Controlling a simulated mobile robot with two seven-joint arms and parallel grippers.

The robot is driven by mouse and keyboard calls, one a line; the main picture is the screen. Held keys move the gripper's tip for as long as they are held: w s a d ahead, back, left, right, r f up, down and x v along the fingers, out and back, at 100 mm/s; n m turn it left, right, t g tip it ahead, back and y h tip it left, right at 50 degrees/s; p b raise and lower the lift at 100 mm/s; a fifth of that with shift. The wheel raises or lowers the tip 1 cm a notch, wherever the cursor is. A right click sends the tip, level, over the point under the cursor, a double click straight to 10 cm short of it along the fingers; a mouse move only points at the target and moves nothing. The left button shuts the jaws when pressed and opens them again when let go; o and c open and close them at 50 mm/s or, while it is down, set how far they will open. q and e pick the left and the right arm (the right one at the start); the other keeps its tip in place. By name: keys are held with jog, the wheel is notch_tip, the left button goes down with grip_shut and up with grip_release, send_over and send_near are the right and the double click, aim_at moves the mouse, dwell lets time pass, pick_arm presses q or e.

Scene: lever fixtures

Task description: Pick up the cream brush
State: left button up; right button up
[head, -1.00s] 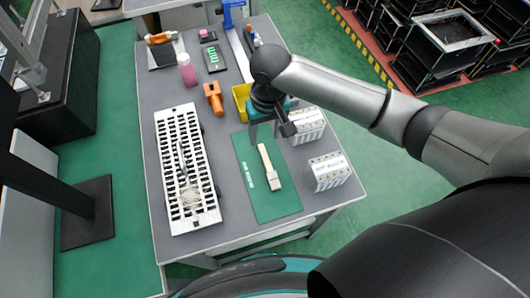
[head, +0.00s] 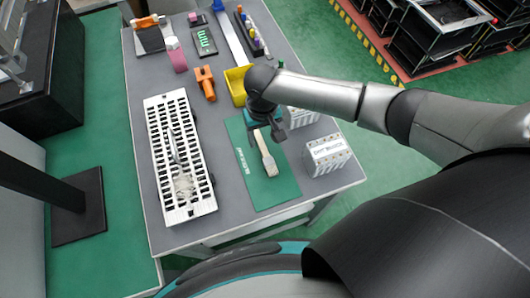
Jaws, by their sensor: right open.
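The cream brush (head: 265,152) lies on the green mat (head: 277,192) on the grey table, its length running toward the table's front edge. My right gripper (head: 267,135) is just above the brush's far end, pointing down. It is open, and the brush's far end is partly hidden by it. I cannot tell whether the fingers touch the brush. My left gripper is not in view.
A white slotted tray (head: 155,150) stands left of the mat. White boxes (head: 327,156) stand close on the right. A yellow bin (head: 237,85), an orange tool (head: 204,83) and a pink bottle (head: 177,55) are farther back.

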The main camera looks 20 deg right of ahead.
aim_at(262, 145)
notch_tip(262, 145, down, 4)
jog(key=shift+a+r+b, duration=0.1)
jog(key=shift+r+b, duration=0.15)
jog(key=shift+b, duration=0.15)
grip_shut()
dwell(0.3)
